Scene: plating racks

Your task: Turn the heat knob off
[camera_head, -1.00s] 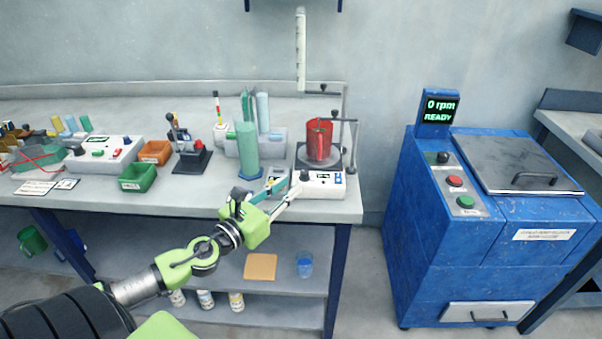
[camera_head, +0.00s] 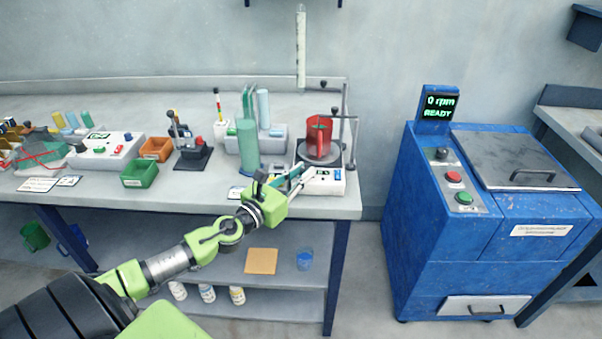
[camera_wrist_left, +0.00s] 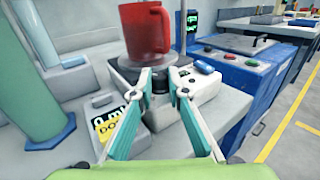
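The red beaker (camera_head: 318,138) stands on the round plate of a white heater-stirrer (camera_head: 327,187) at the bench's right end. The heater also shows in the left wrist view (camera_wrist_left: 202,92). Its dark knob (camera_wrist_left: 158,84) is between my left gripper's fingertips in that view; contact is not clear. In the head view the fingers largely cover the knob. My left gripper (camera_head: 304,173) reaches the heater's front with its fingers spread apart; it also shows in the left wrist view (camera_wrist_left: 160,86). My right gripper is not in view.
A green cylinder (camera_head: 248,148) stands left of the heater, close to my left gripper. A clamp stand (camera_head: 352,130) rises behind the beaker. A blue machine (camera_head: 420,220) stands to the right, across a floor gap.

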